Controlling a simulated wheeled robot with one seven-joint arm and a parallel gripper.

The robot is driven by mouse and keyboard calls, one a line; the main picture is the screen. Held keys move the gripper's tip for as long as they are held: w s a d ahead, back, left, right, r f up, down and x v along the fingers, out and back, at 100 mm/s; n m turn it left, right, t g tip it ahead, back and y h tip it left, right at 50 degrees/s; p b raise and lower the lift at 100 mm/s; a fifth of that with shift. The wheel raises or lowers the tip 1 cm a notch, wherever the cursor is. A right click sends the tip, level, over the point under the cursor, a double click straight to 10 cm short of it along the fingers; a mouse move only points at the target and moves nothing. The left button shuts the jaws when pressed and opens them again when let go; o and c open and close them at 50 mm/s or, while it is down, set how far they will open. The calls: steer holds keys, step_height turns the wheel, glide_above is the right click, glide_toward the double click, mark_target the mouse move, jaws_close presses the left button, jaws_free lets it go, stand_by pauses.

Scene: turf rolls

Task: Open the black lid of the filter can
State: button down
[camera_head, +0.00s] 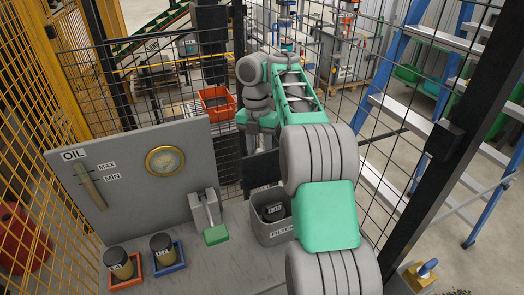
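The filter can (272,233) is a grey open-topped box with FILTER lettered on its front. It stands on the grey bench, left of my arm. A dark cylinder with a white label (273,210) shows inside it. A black panel (262,171), which looks like the lid, stands roughly upright at the can's back edge, so the can's mouth is uncovered. The green and grey wrist end of my arm comes down just above and behind this panel. The gripper's fingers are hidden there, and I cannot see whether they touch the panel.
A grey panel (130,165) with an oil gauge and a round dial (165,161) stands left. A green-tipped lever (215,234) is left of the can. Two dark jars sit in an orange tray (113,287) and a blue tray (182,265). Wire fencing encloses the back.

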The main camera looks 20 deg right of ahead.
steer(key=shift+w+a+f, duration=0.2)
steer(key=shift+w+f, duration=0.5)
steer(key=shift+f, duration=0.1)
steer(key=shift+w, duration=0.1)
steer(key=c, duration=1.1)
jaws_free()
steer(key=shift+w+a+f, duration=0.1)
steer(key=shift+w, duration=0.05)
steer(key=shift+o, duration=0.2)
steer(key=shift+r, duration=0.2)
